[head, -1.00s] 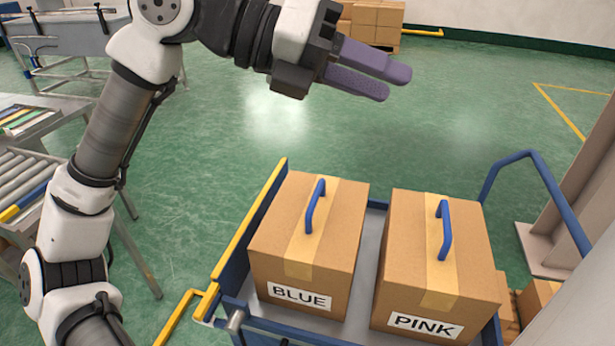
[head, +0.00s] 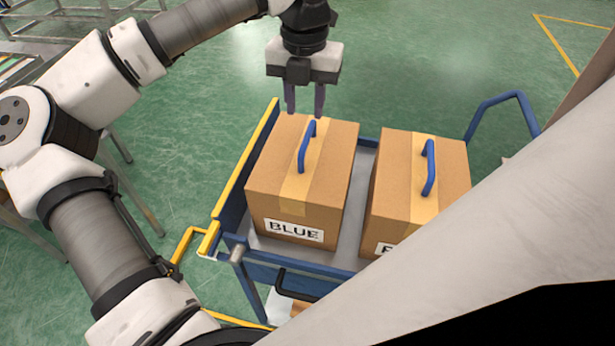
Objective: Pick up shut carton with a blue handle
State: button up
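Two shut brown cartons stand side by side on a cart, and both have a blue handle on top. The left carton (head: 270,170) is labelled BLUE, and its handle (head: 307,147) lies along the tape strip. The right carton (head: 395,175) has a similar handle (head: 429,167); its label is mostly hidden by a large pale shape in front. My gripper (head: 305,108) points down, with its two purple fingers apart and nothing between them. It shows at the far edge of the left carton's top, just beyond that handle in the picture; its exact height is unclear.
The blue cart (head: 355,215) has a yellow-edged left side (head: 240,185) and a blue push bar (head: 495,100) at the right. Green floor is clear behind the cart. A pale, blurred surface blocks the lower right.

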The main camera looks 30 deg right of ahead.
aim_at(308, 134)
jog(key=shift+f, duration=0.85)
jog(key=shift+s+a+f+p, duration=0.15)
jog(key=shift+f+p, duration=0.2)
jog(key=shift+f, duration=0.55)
jog(key=shift+s+d+f+p, duration=0.15)
jog(key=shift+f+p, duration=0.25)
jog(key=shift+f, duration=0.55)
jog(key=shift+s+a+f+p, duration=0.1)
jog(key=shift+s+f+p, duration=0.2)
jog(key=shift+f, duration=0.6)
jog(key=shift+c, duration=0.3)
jog(key=shift+w, duration=0.1)
grip_shut()
jog(key=shift+r, duration=0.2)
